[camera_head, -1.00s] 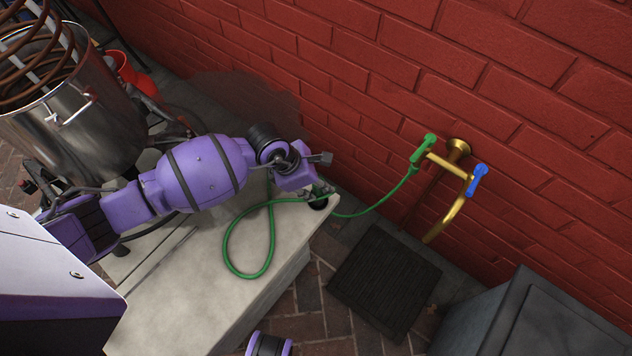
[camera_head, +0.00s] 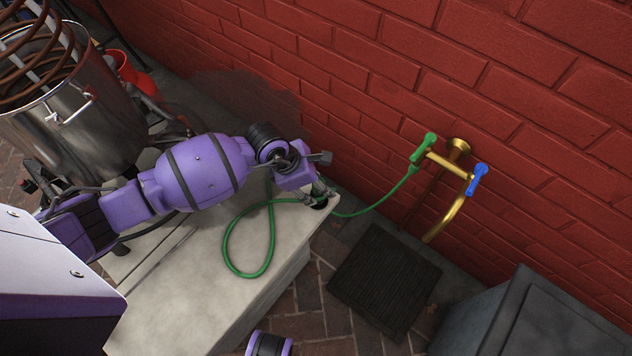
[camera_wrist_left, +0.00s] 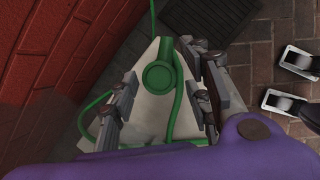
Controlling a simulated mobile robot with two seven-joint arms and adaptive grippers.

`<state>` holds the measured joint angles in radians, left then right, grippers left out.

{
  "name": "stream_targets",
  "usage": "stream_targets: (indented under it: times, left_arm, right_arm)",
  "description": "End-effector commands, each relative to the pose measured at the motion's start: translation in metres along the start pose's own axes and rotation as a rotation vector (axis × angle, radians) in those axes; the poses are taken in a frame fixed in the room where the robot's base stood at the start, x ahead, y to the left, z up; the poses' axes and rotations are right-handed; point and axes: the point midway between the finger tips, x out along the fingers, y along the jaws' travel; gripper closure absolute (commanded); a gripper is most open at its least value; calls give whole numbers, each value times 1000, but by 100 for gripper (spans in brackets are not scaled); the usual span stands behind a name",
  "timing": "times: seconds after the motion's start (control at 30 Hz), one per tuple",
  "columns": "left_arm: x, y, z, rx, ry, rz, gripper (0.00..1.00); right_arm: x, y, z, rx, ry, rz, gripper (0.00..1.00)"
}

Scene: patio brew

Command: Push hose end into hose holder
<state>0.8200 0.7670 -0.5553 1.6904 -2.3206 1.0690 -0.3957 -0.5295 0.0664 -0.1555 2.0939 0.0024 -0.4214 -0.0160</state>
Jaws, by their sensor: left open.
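A green hose (camera_head: 272,235) loops over the corner of the pale stone slab (camera_head: 190,310) and runs to the wall tap. My left gripper (camera_head: 318,196) is over that corner, and its fingers are spread with nothing clamped between them. In the left wrist view, a round green piece with a short neck (camera_wrist_left: 158,76) shows between the open fingers of my left gripper (camera_wrist_left: 165,90), apart from both. I cannot tell whether this piece is the hose end, the holder or both together. The hose (camera_wrist_left: 178,105) passes beside it.
The brass tap (camera_head: 445,160) with green and blue handles is on the red brick wall (camera_head: 350,60). A dark mat (camera_head: 385,280) lies on the paving below. A steel pot (camera_head: 75,110) with a copper coil stands at left. A dark box (camera_head: 530,315) stands at lower right.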

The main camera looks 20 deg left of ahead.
Motion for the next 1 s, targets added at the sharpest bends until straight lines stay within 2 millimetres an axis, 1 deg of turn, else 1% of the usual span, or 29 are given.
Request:
stream_targets:
  times: [0.07, 0.17, 0.4, 0.5, 0.6, 0.77, 1.0]
  left_arm:
    - [-8, 1, 0, 1, 0, 2, 56]
    - [-24, 1, 0, 2, -1, 3, 56]
    - [-76, 1, 0, 4, 0, 3, 56]
    - [-94, 1, 0, 3, 0, 3, 56]
    - [-107, 1, 0, 2, -1, 3, 56]
    - [-118, 0, 1, 0, -2, 1, 56]
    - [-119, 0, 1, 0, -2, 1, 56]
  right_arm:
    - [0, 0, -1, 0, 1, 0, 56]
    - [0, 0, -1, 0, 2, 0, 56]
    - [0, 0, -2, -1, 3, 0, 56]
    - [0, 0, -2, -1, 3, 0, 56]
    - [0, 0, -2, -1, 3, 0, 56]
    - [0, 0, -2, -1, 4, 0, 56]
    - [0, 0, -2, -1, 4, 0, 56]
